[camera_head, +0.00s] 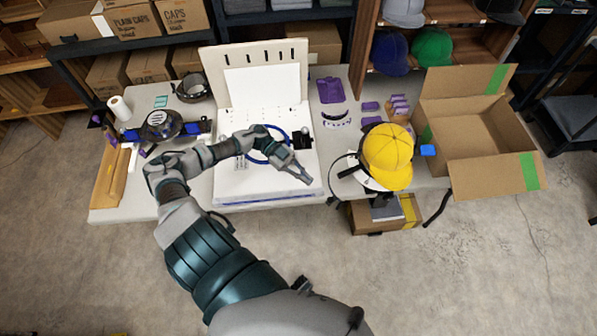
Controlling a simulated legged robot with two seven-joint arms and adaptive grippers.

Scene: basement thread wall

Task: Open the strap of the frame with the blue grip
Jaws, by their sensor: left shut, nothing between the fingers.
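A yellow cap (388,157) sits on a frame at the right end of the table. A blue grip (428,150) sticks out at its right side. The strap there is mostly hidden by the cap and too small to make out. A dark round frame (160,125) with blue parts (191,128) lies at the table's left. My left gripper (307,180) is shut and empty over the front of the white machine, left of the yellow cap and apart from it. My right gripper is not in view.
The white machine base (230,185) carries a blue ring (262,157) partly behind my left arm. Purple pieces (398,104) lie behind the yellow cap. An open cardboard box (480,135) stands to the right. Shelves with caps (432,47) and boxes (182,14) stand behind the table.

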